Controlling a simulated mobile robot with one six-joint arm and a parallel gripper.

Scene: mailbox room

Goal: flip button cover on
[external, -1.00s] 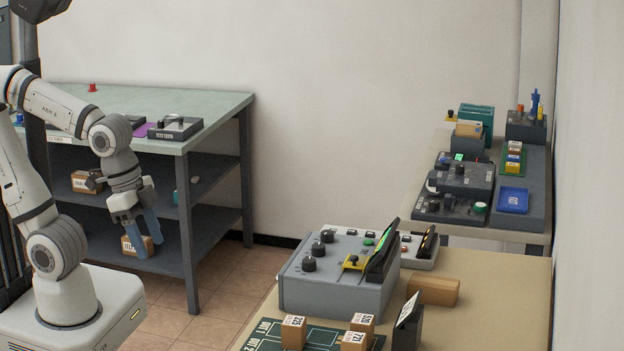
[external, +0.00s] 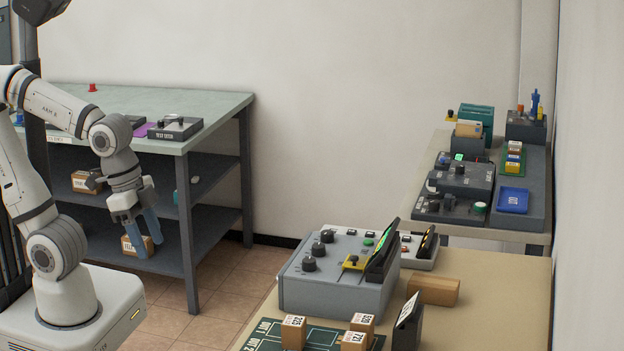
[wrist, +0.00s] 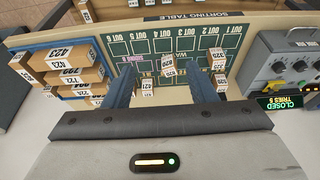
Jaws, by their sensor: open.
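A grey control box (external: 336,285) stands on the tan table. On its top are black knobs, a small yellow part (external: 354,262) that may be the button cover, and a green button. A raised dark display panel stands at its right side. In the wrist view the box (wrist: 262,70) is at the right edge, with the yellow part (wrist: 277,68) and a display (wrist: 283,102) reading "CLOSED TRIES 5". I cannot tell the cover's position. My gripper (external: 148,236) is open and empty, well left of the box. Its blue fingers (wrist: 152,62) are spread in the wrist view.
A green sorting mat (wrist: 120,47) holds small labelled boxes. A blue tray (wrist: 41,54) of parcels lies left of it. A wooden block (external: 434,290) and a tilted dark sign (external: 407,325) stand near the control box. A shelved bench (external: 185,160) is behind my arm.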

